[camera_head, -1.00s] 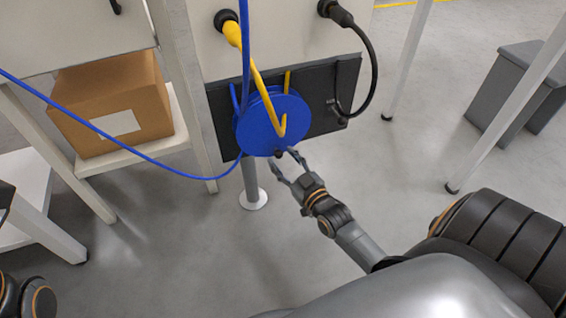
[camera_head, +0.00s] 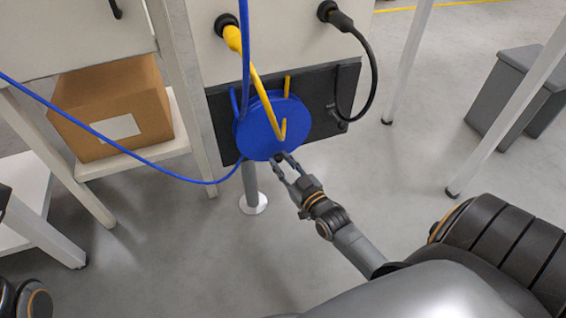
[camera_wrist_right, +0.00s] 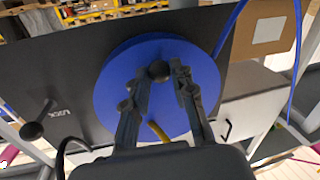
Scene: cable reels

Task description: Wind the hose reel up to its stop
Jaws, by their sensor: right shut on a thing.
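The blue hose reel (camera_head: 262,132) hangs on a dark panel (camera_head: 318,88) below a pale cabinet. A blue hose (camera_head: 120,148) runs from it off to the left. My right gripper (camera_head: 282,158) is at the reel's lower edge, shut on the small dark crank knob. In the right wrist view the knob (camera_wrist_right: 158,71) sits between the fingertips (camera_wrist_right: 160,72), in front of the blue disc (camera_wrist_right: 115,85). The gripper partly hides the disc there. My left gripper is out of view.
A dark lever knob (camera_wrist_right: 32,130) stands out from the panel beside lettering. A cardboard box (camera_head: 115,105) sits on a shelf at left. Table legs flank the cabinet.

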